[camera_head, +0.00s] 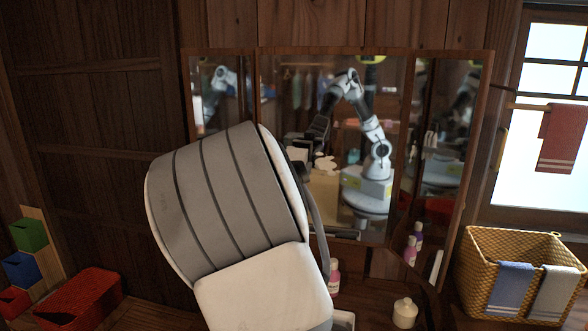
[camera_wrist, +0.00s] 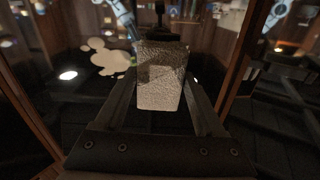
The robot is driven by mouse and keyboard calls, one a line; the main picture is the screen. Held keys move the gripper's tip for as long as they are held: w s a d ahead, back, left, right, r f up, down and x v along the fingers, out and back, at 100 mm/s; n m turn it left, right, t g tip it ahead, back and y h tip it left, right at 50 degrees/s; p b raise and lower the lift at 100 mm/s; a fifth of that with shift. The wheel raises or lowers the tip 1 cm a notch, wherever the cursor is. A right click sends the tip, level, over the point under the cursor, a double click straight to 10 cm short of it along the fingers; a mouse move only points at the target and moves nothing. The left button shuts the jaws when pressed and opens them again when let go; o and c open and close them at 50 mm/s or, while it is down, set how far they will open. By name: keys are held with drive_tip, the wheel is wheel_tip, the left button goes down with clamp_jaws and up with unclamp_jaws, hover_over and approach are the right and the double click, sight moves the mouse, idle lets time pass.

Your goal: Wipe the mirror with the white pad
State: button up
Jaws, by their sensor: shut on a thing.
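The mirror (camera_head: 300,100) is a wood-framed, three-panel mirror on the far wall; its middle panel reflects the room and my arm. A whitish blotchy smear (camera_head: 325,163) shows on the middle panel, left of my reflected base. The smear also shows in the wrist view (camera_wrist: 103,57), to the left of the pad. My gripper (camera_wrist: 160,98) is shut on the white pad (camera_wrist: 160,82), a rough-textured block held between the fingers and facing the glass. I cannot tell whether the pad touches it. In the head view my arm hides the gripper, pad and lower left of the mirror.
A wicker basket (camera_head: 480,262) with blue and grey towels stands at the right. Pink and purple bottles (camera_head: 410,250) and a small cream jar (camera_head: 405,313) stand below the mirror. A red basket (camera_head: 80,298) lies at the left. A red towel (camera_head: 563,138) hangs by the window.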

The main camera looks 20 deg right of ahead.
sight(326, 161)
drive_tip(key=shift+x, duration=0.95)
idle(0.4)
drive_tip(key=shift+s+d+f+b, duration=0.1)
drive_tip(key=shift+s+d+b, duration=0.75)
drive_tip(key=shift+d, duration=0.2)
drive_tip(key=shift+s+d+b, duration=0.75)
drive_tip(key=shift+d, duration=0.45)
drive_tip(key=shift+s+d+b, duration=0.75)
drive_tip(key=shift+d, duration=0.45)
drive_tip(key=shift+s+d+b, duration=0.75)
drive_tip(key=shift+d, duration=0.45)
drive_tip(key=shift+w+a+r+p, duration=0.35)
drive_tip(key=shift+a+p, duration=0.25)
drive_tip(key=shift+p, duration=0.05)
drive_tip(key=shift+w+a+f+p, duration=0.1)
drive_tip(key=shift+w+a+p, duration=0.25)
drive_tip(key=shift+a, duration=0.2)
drive_tip(key=shift+w+a+f+p, duration=0.1)
drive_tip(key=shift+w+a+p, duration=0.25)
drive_tip(key=shift+a, duration=0.2)
drive_tip(key=shift+w+a+r+p, duration=0.1)
drive_tip(key=shift+w+a+p, duration=0.7)
drive_tip(key=shift+a, duration=0.25)
drive_tip(key=shift+w+a+r+p, duration=0.1)
drive_tip(key=shift+w+a+p, duration=0.55)
drive_tip(key=shift+a+p, duration=0.35)
drive_tip(key=shift+w+a+f+p, duration=0.2)
drive_tip(key=shift+w+a+p, duration=0.4)
drive_tip(key=shift+a, duration=0.4)
